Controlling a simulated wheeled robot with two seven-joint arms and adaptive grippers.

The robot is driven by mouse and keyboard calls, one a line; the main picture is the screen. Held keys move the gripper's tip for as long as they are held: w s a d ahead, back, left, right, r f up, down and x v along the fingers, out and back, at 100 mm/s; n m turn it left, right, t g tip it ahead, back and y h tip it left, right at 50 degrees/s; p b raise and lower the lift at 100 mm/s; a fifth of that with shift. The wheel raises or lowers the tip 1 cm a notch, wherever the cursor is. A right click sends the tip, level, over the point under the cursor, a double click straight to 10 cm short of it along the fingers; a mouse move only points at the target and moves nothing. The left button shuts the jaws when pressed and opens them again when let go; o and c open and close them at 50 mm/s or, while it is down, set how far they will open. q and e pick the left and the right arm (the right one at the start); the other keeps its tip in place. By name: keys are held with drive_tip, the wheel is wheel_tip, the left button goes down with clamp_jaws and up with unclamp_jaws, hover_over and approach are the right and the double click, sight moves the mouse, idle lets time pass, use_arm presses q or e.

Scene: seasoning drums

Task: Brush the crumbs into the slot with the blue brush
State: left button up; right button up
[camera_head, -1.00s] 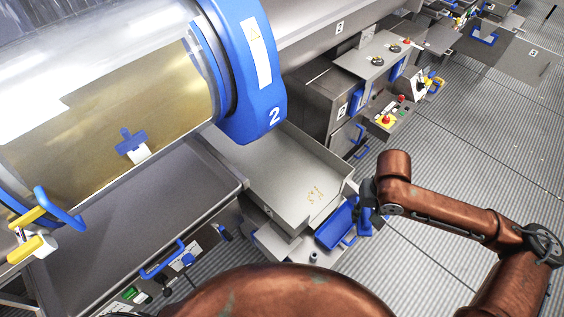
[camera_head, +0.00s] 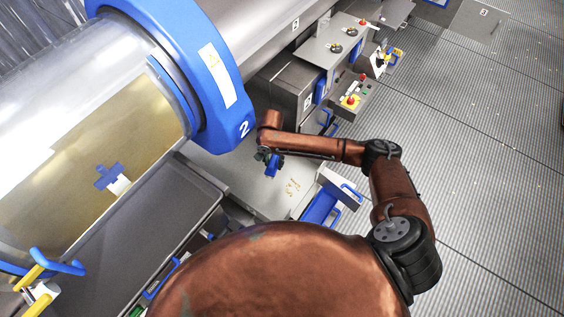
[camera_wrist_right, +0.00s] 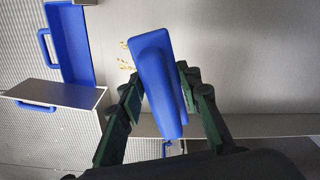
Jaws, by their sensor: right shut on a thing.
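My right gripper (camera_head: 267,156) is shut on the blue brush (camera_head: 273,166) above the grey tray (camera_head: 232,176). In the right wrist view the brush (camera_wrist_right: 160,85) stands between the dark fingers (camera_wrist_right: 158,95). Its underside is hidden, so I cannot tell whether it touches the tray. The yellow-brown crumbs (camera_head: 292,187) lie on the tray, just right of and below the brush in the head view. They also show left of the brush in the wrist view (camera_wrist_right: 124,58), partly hidden behind it. I cannot clearly make out the slot. My left gripper is not in view.
A blue container (camera_head: 320,207) with a handle sits at the tray's right edge. The large drum with its blue ring (camera_head: 225,120) overhangs the tray's far left. A control box with red buttons (camera_head: 350,100) stands behind. Ribbed floor (camera_head: 470,150) is open at right.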

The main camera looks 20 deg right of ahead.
use_arm(q)
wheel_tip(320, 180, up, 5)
drive_tip(key=p, duration=0.4)
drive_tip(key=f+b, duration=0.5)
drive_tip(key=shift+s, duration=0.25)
use_arm(e)
drive_tip(key=d+f+m, duration=0.3)
drive_tip(key=f, duration=0.8)
drive_tip(key=shift+s+d+f, duration=0.25)
drive_tip(key=shift+d+f, duration=0.05)
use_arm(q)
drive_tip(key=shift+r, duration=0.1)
